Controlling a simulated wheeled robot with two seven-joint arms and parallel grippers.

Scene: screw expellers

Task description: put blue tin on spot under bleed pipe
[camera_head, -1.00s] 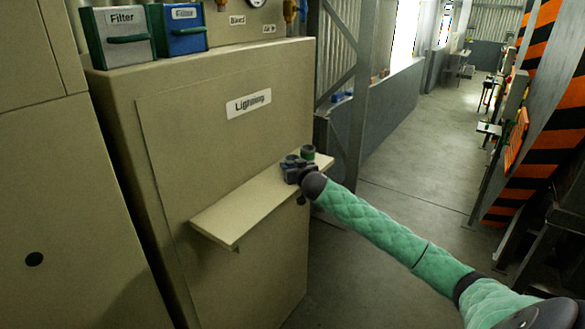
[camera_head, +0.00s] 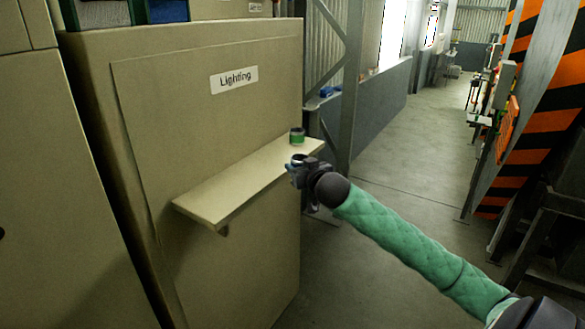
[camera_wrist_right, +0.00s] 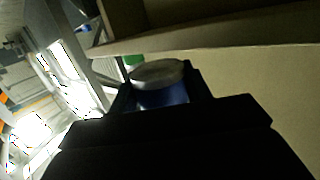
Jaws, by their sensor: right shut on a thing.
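My right gripper (camera_head: 297,165) is shut on the blue tin (camera_wrist_right: 165,98) beside the front edge of the shelf, near its far end. In the wrist view the tin has a blue body and a pale grey round top, held between the dark fingers. In the head view the tin is hard to make out in the dark gripper. I cannot make out the bleed pipe or the spot under it in these frames. My left gripper is not in view.
A green tin (camera_head: 297,136) stands on the beige shelf (camera_head: 225,195) near its far end. The shelf juts from a beige cabinet (camera_head: 185,105) labelled "Lighting". Green and blue filter boxes sit on top at the upper left. Open floor (camera_head: 400,165) lies right of the cabinet.

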